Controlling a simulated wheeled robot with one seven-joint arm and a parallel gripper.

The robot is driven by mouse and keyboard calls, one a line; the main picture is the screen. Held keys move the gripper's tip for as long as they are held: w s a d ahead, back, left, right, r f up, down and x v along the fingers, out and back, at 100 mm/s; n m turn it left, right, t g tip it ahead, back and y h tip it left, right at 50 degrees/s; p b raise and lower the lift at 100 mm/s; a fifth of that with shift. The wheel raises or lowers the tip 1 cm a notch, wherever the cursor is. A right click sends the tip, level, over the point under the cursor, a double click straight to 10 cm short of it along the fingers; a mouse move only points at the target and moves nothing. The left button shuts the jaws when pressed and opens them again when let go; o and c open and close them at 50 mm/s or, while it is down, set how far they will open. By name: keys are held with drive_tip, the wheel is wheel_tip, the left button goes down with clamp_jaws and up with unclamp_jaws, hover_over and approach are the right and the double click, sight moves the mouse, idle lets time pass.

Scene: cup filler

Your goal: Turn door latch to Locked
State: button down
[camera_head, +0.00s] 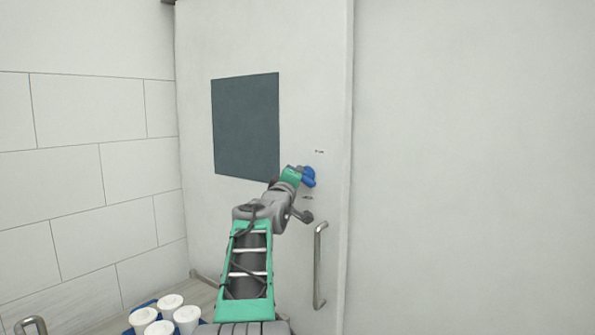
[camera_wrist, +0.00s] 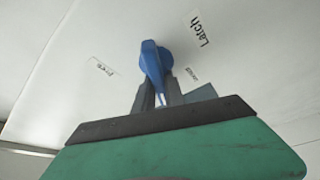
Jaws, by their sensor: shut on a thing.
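The blue door latch (camera_head: 309,178) is on the pale door (camera_head: 313,60), right of the dark panel. In the wrist view the latch (camera_wrist: 151,58) has a rounded head, and its narrow handle runs down between my grey fingers. My gripper (camera_wrist: 158,95) is shut on this handle. In the head view the fingertips are hidden behind the green wrist. A "Latch" label (camera_wrist: 198,28) is at the upper right of the latch. Smaller labels lie to its left (camera_wrist: 103,66) and right (camera_wrist: 191,73); their words are too small to read surely.
A vertical metal door handle (camera_head: 319,266) is below and right of the latch. A dark panel (camera_head: 245,125) is on the door. Several white cups (camera_head: 170,303) stand on a blue tray (camera_head: 126,331) at the lower left. Tiled wall is on the left, plain wall on the right.

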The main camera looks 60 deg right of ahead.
drive_tip(key=n+y+p, duration=0.1)
drive_tip(key=n+p, duration=0.1)
drive_tip(key=n, duration=0.1)
drive_tip(key=shift+n, duration=0.4)
drive_tip(key=shift+f+n+y+p, duration=0.15)
drive_tip(key=shift+n+y+p, duration=0.2)
drive_tip(key=shift+n+y, duration=0.15)
drive_tip(key=shift+f, duration=0.1)
drive_tip(key=c, duration=1.4)
unclamp_jaws()
drive_tip(key=shift+a, duration=0.1)
drive_tip(key=b+v, duration=0.3)
drive_tip(key=v, duration=0.4)
drive_tip(key=shift+a, duration=0.3)
